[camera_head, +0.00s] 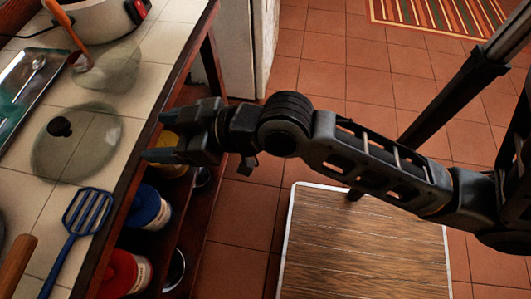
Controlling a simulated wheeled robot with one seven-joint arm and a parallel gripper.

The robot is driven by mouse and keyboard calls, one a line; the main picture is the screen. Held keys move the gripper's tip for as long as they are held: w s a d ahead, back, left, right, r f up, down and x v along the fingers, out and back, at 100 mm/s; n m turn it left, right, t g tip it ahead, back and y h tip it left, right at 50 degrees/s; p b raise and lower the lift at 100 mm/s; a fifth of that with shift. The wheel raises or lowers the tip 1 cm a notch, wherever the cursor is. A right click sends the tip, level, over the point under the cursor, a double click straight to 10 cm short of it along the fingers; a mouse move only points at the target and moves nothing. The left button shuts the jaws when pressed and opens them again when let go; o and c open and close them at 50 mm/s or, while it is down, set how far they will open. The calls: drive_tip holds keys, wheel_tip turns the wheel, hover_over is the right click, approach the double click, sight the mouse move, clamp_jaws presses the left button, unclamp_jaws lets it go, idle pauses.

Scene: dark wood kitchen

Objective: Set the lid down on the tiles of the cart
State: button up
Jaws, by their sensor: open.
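A round glass lid (92,150) with a black knob lies on the cream tiles of the cart (18,205), at the left. It looks flat on the tiles. My gripper (160,135) is open and empty at the cart's edge, just right of the lid. Its fingers point left toward the lid, with a small gap between them and its rim. Its height above the tiles is hard to tell.
A blue slotted spatula (88,212) lies in front of the lid. A metal tray (30,88), a clear glass piece (115,70) and a white pot (100,18) are behind it. Jars (145,207) stand on the shelf below. Tiled floor lies right.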

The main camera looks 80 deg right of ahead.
drive_tip(key=s+a+r, duration=0.1)
drive_tip(key=s+a, duration=0.1)
drive_tip(key=s, duration=1.8)
drive_tip(key=shift+s+r+t+h, duration=0.25)
drive_tip(key=shift+s+t+h, duration=0.15)
